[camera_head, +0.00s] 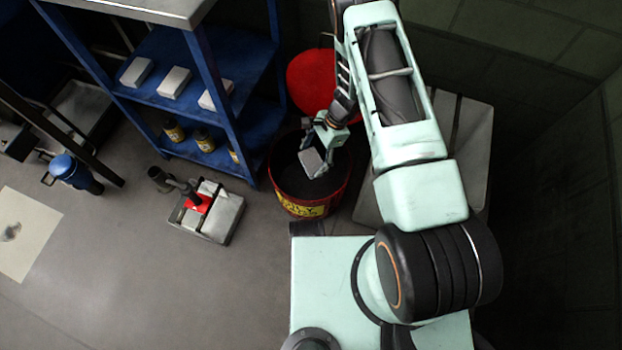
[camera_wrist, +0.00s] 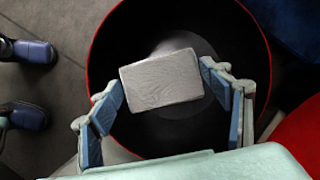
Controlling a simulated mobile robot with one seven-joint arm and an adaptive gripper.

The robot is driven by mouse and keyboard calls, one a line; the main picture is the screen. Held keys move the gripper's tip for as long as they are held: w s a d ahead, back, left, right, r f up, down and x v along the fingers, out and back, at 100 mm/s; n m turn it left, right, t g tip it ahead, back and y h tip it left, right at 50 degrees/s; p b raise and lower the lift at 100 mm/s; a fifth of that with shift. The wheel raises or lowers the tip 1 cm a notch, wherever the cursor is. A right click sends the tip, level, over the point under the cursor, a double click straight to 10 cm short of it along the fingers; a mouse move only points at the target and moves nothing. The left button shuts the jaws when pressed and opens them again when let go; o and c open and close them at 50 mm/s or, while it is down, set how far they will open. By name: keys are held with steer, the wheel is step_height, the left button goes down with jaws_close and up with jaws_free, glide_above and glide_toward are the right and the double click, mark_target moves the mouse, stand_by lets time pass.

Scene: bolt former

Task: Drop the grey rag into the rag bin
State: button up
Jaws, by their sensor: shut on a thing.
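The grey rag (camera_head: 312,162) is a small light block-like bundle. It also shows in the wrist view (camera_wrist: 162,80), between the blue-padded fingers of my gripper (camera_wrist: 160,88). My gripper (camera_head: 322,150) is shut on the rag and holds it over the mouth of the rag bin (camera_head: 305,208). The bin is a round red container with a yellow label and a dark inside. In the wrist view the red rim (camera_wrist: 92,50) runs around the rag, and the rag lies inside the rim's outline. How high the rag is above the bin floor is hard to tell.
A red round lid (camera_head: 308,80) stands up behind the bin. A blue shelf (camera_head: 185,95) with white boxes and small cans is at the left. A grey tray-like item with a red part (camera_head: 208,212) lies on the floor. A blue canister (camera_head: 70,170) stands further left.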

steer(key=o, duration=1.2)
steer(key=shift+r, duration=0.1)
steer(key=v, duration=1.1)
steer(key=shift+d+r, duration=0.15)
steer(key=shift+r, duration=0.25)
